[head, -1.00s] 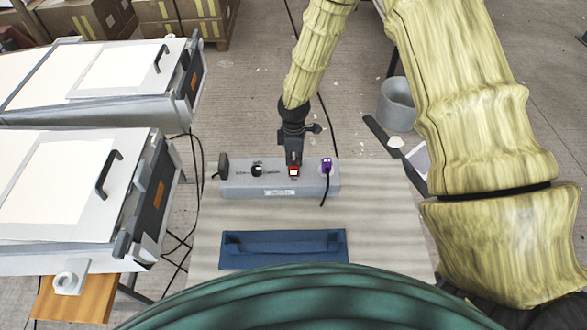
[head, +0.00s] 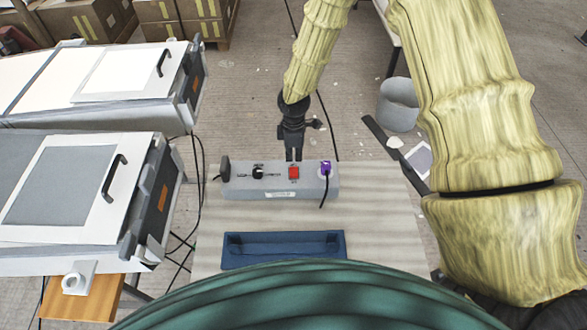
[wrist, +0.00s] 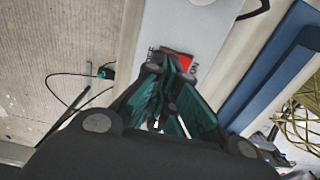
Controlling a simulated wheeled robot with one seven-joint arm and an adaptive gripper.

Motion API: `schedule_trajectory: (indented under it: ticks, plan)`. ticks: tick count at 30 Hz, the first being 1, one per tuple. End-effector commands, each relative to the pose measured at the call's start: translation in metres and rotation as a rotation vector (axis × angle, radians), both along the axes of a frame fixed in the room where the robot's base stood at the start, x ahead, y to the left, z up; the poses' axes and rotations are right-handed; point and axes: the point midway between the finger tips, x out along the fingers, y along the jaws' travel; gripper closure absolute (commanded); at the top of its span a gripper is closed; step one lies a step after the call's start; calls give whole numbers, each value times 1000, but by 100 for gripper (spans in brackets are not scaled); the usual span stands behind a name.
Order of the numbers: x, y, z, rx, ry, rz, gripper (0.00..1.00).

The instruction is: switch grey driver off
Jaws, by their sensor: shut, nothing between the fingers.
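The grey driver (head: 225,188) is a long grey box on the bench, with a black knob (head: 258,172), a red rocker switch (head: 293,172) and a purple plug (head: 326,168) on its top. The switch is fully uncovered in the head view and looks plain red. My gripper (head: 294,157) is shut and empty, just behind the switch at the box's far edge. In the wrist view my fingertips (wrist: 170,65) overlap part of the red switch (wrist: 184,62); whether they touch it cannot be told.
A blue tray-like mould (head: 284,262) lies in front of the driver on the pale bench (head: 385,220). Two large white cases (head: 100,225) with handles stand at the left; the nearer one's panel (head: 62,186) is grey. A grey bucket (head: 398,105) stands behind right. Cables hang left of the bench.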

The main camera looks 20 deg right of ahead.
Motion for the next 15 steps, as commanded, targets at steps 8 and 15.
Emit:
schedule_trajectory:
  ticks: [8, 15]
  plan:
    - [0, 0, 19, 0, 0, 0, 100]
    - [0, 0, 31, 0, 0, 0, 100]
